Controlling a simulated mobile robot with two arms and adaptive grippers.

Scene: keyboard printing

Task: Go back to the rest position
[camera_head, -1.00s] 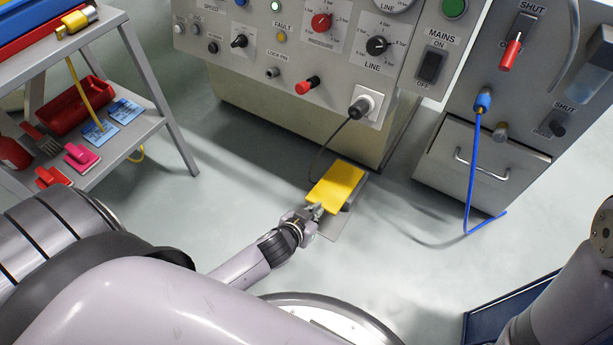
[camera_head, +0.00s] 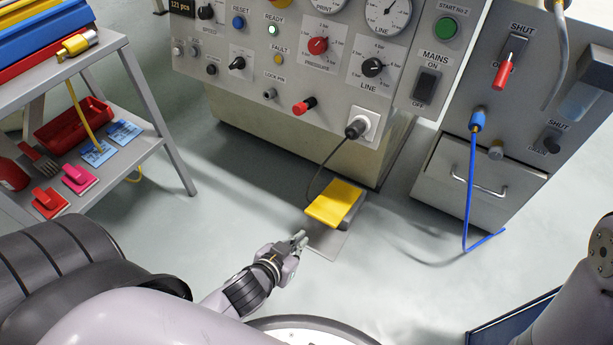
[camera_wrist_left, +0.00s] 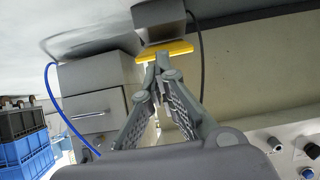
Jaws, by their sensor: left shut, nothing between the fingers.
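My left gripper (camera_head: 299,241) is low over the floor, just in front of the yellow foot pedal (camera_head: 335,203). Its fingers are together and empty, and a gap shows between them and the pedal. In the left wrist view the shut fingertips (camera_wrist_left: 158,58) appear in front of the pedal's yellow edge (camera_wrist_left: 166,50). The pedal sits on a grey plate (camera_head: 326,243) on the floor, with a black cable running up to the machine. My right arm shows at the right edge of the head view, but its gripper is out of frame.
The control panel (camera_head: 330,75) of the machine stands behind the pedal. A grey cabinet (camera_head: 470,165) with a blue hose (camera_head: 468,190) is at the right. A shelf trolley (camera_head: 140,140) with tools stands at the left.

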